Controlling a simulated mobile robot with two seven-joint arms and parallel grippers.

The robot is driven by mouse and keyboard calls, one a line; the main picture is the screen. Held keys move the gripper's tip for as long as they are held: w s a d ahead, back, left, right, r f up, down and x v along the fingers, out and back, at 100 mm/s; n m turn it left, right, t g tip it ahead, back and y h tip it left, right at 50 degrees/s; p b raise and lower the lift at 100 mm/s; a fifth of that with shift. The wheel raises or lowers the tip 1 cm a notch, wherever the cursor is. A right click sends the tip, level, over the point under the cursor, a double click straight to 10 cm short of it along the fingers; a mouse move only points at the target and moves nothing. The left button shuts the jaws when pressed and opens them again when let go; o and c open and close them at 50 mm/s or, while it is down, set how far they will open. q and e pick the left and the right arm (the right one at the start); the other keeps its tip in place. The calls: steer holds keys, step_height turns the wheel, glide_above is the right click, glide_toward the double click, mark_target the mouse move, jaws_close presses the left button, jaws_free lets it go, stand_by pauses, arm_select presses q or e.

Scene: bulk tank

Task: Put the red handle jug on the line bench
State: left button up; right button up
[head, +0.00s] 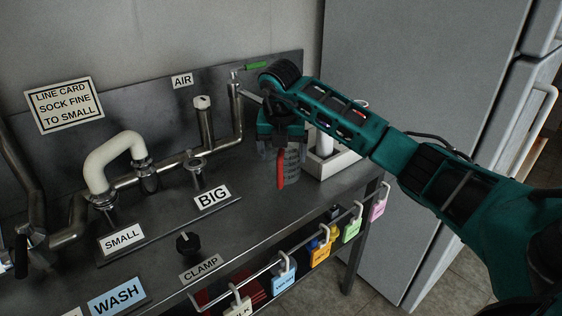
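The red handle jug (292,167) shows as a ribbed, greyish, see-through body with a red upright handle (281,170). It appears upright at the right end of the steel line bench (250,222). I cannot tell whether its base touches the bench top. My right gripper (283,142) reaches in from the right and points down at the top of the jug. The gripper's body hides the jug's upper part, and its fingertips are not clear enough to show whether they grip. My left gripper is out of view.
Steel pipes with a white hose bend (112,158) and a green-handled AIR valve (255,66) rise behind. A black CLAMP knob (187,243) stands in front. A white container (330,157) is beside the jug. Coloured tags hang from the front rail (262,272). A grey cabinet (400,60) stands at right.

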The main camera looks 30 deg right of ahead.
steer(key=shift+w+f, duration=0.15)
steer(key=shift+w, duration=0.2)
step_height(320, 180, down, 3)
steer(key=shift+f, duration=0.1)
arm_select(q)
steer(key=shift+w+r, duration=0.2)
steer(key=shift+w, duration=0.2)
steer(key=shift+b, duration=0.3)
arm_select(e)
steer(key=shift+f, duration=0.1)
steer(key=o, duration=0.9)
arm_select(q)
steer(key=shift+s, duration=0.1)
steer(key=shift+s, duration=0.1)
